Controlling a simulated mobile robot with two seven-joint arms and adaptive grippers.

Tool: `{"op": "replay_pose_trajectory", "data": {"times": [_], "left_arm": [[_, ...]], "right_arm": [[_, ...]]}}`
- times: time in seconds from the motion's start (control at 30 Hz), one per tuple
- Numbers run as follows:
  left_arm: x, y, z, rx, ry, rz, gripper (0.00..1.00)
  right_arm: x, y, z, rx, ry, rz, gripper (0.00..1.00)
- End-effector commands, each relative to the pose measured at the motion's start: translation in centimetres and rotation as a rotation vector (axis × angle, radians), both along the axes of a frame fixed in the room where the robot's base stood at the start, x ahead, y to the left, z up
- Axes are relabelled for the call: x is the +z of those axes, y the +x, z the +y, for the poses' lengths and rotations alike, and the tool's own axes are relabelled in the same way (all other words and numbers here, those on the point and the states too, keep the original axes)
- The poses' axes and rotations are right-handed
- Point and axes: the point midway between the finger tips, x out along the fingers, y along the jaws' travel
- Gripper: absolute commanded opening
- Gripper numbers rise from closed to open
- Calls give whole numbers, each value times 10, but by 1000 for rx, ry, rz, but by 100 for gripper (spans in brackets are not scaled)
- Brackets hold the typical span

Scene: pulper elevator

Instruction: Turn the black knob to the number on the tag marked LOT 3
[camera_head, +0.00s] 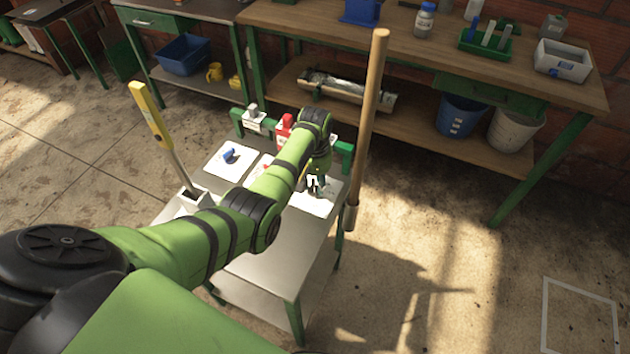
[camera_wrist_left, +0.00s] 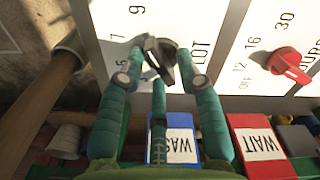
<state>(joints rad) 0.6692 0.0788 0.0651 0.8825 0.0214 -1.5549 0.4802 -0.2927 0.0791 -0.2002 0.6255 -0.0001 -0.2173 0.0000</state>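The black knob (camera_wrist_left: 158,58) sits on a white dial plate (camera_wrist_left: 112,55) in the left wrist view. The plate shows numbers such as 9 and 7 and the word LOT. My left gripper (camera_wrist_left: 160,55) is around the knob, with a finger close against each side; it hides part of the dial. In the head view my left gripper (camera_head: 316,184) is low over the right-hand white plate (camera_head: 318,203), and the knob is hardly visible there. I cannot make out a tag reading LOT 3. My right gripper is out of view.
A red knob (camera_wrist_left: 288,64) sits on the neighbouring plate, and a blue knob (camera_head: 230,155) on another. Blue WASH (camera_wrist_left: 180,140) and red WAIT (camera_wrist_left: 258,142) blocks stand close by. A wooden pole (camera_head: 368,110) rises beside the small table; a yellow-handled tool (camera_head: 152,115) stands left.

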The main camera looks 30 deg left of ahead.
Motion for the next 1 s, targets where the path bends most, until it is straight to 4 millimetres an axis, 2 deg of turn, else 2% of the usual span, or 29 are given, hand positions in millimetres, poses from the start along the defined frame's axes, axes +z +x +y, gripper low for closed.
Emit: {"op": "replay_pose_trajectory", "data": {"times": [0.03, 0.07, 0.57, 1.0], "left_arm": [[0, 0, 0, 0, 0, 0, 5], [0, 0, 0, 0, 0, 0, 0], [1, 0, 0, 63, 0, 1, 0], [2, 1, 2, 414, -1, 2, 0]], "right_arm": [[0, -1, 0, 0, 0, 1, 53], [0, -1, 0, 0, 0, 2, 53], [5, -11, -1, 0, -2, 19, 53], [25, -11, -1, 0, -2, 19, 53]]}}
